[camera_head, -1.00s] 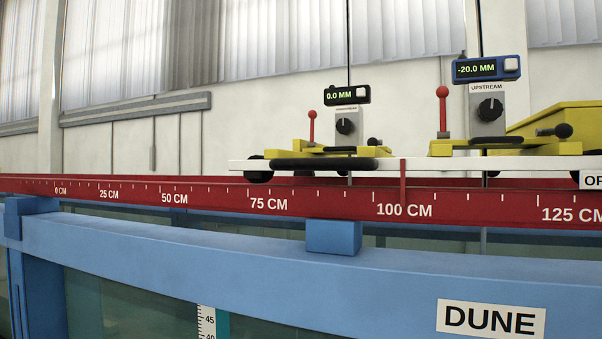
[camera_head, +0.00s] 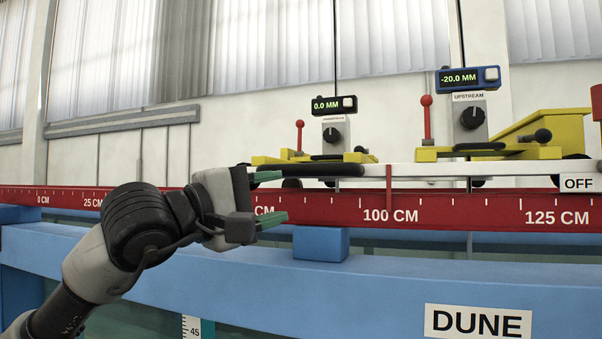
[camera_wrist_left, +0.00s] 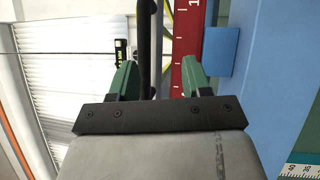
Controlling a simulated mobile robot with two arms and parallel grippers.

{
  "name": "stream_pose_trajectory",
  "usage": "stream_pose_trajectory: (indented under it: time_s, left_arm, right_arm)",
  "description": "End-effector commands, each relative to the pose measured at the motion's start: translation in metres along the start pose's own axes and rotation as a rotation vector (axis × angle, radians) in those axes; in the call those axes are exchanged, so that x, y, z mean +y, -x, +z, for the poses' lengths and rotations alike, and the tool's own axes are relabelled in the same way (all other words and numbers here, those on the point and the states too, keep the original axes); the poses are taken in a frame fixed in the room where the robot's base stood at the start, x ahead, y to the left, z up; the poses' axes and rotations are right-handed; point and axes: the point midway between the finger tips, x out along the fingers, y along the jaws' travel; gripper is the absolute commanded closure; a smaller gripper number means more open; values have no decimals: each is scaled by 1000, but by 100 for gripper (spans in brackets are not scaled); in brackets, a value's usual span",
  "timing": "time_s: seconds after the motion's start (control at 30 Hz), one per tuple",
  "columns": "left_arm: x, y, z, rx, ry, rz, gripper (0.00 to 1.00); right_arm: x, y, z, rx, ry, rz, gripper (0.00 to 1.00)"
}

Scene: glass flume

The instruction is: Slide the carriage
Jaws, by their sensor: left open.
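The carriage (camera_head: 440,170) is a white plate on dark wheels on the red scale rail (camera_head: 330,210), with its red pointer (camera_head: 389,188) a little right of the 100 CM mark. It carries two yellow units with red-knobbed levers, dials and displays reading 0.0 MM (camera_head: 326,105) and -20.0 MM (camera_head: 462,79). My left gripper (camera_head: 283,197) is open and empty, left of the carriage, in front of the rail. In the left wrist view a black bar (camera_wrist_left: 147,45) shows between the open green fingers; I cannot tell its distance. My right gripper is not in view.
A blue beam (camera_head: 400,270) runs along the front below the rail, with a blue block (camera_head: 321,243) on it and a DUNE label (camera_head: 478,322). An OFF label (camera_head: 578,183) is at the right. The rail left of the carriage looks clear of other objects.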

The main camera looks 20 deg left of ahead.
Motion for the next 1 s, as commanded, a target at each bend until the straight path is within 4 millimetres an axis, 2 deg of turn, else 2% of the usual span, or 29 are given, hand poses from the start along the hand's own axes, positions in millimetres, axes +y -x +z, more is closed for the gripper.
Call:
stream_pose_trajectory:
  time_s: [0.03, 0.1, 0.27, 0.7, 0.83, 1.0]
  left_arm:
    - [12, 8, -7, 57, -57, 10, 52]
    - [22, 13, -14, 110, -105, 13, 52]
    - [29, 9, -20, 143, -133, 13, 52]
    - [31, -68, -30, 139, -128, 12, 52]
    - [30, -83, -32, 138, -129, 13, 52]
    - [29, -90, -33, 138, -129, 14, 52]
  right_arm:
    - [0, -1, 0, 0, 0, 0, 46]
    - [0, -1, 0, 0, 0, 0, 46]
    - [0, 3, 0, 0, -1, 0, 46]
    - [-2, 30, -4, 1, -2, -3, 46]
    - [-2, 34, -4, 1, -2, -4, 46]
    - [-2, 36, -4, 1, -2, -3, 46]
